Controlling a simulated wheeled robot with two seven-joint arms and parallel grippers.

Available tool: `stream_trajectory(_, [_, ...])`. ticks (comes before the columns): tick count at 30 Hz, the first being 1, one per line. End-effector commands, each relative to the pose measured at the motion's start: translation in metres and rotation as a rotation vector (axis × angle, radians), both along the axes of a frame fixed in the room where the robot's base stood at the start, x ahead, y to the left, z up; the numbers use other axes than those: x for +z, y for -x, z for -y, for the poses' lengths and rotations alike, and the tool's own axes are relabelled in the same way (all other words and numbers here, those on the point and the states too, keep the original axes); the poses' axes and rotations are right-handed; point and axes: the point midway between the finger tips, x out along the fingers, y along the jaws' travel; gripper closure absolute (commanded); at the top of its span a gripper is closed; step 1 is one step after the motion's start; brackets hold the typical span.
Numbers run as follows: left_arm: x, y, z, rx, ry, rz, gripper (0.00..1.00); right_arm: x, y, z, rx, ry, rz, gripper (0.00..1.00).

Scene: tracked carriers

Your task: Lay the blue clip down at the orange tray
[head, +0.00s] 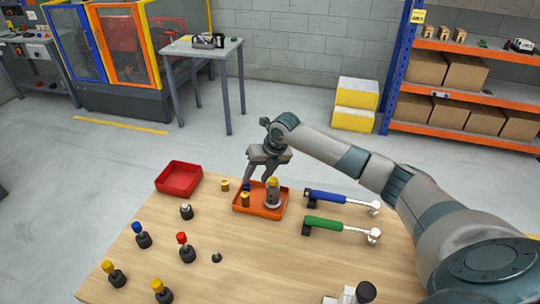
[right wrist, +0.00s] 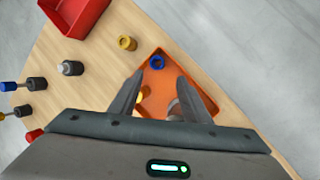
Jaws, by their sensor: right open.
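The orange tray (head: 262,213) lies near the far edge of the wooden table; it also fills the middle of the right wrist view (right wrist: 190,83). A small blue ring-shaped piece, which looks like the blue clip (right wrist: 157,62), lies inside the tray near its far corner. In the head view the blue clip (head: 246,187) shows close to a finger. My right gripper (head: 258,180) is above the tray with its fingers apart. In the right wrist view, the clip sits just beyond the open fingertips (right wrist: 161,76), apart from them. My left gripper is not in view.
The tray also holds a brass ring (head: 245,200) and a grey cylinder with a yellow top (head: 273,194). Another brass ring (head: 225,185) and a red tray (head: 179,178) are to the left. Blue-handled (head: 335,198) and green-handled (head: 335,226) tools lie right. Several colour-topped pieces stand front left.

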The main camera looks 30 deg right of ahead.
Motion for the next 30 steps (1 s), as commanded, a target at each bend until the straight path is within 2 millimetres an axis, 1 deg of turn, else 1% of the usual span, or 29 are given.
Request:
stream_trajectory(1, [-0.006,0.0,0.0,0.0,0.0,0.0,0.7,0.007,0.002,0.003,0.0,0.002,0.005,0.57])
stream_trajectory(6, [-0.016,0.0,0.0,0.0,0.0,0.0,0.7,0.039,0.013,0.01,-0.001,0.001,0.006,0.57])
stream_trajectory(15, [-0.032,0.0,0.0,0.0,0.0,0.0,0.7,0.093,0.034,0.022,0.0,0.001,0.004,0.57])
stream_trajectory(18, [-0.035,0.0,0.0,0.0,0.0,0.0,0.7,0.108,0.039,0.025,-0.001,0.001,0.004,0.57])
stream_trajectory(24, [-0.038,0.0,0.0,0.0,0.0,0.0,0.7,0.124,0.045,0.028,0.0,0.0,0.001,0.57])
stream_trajectory(30, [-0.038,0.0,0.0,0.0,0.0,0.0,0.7,0.128,0.046,0.028,0.0,0.0,0.0,0.57])
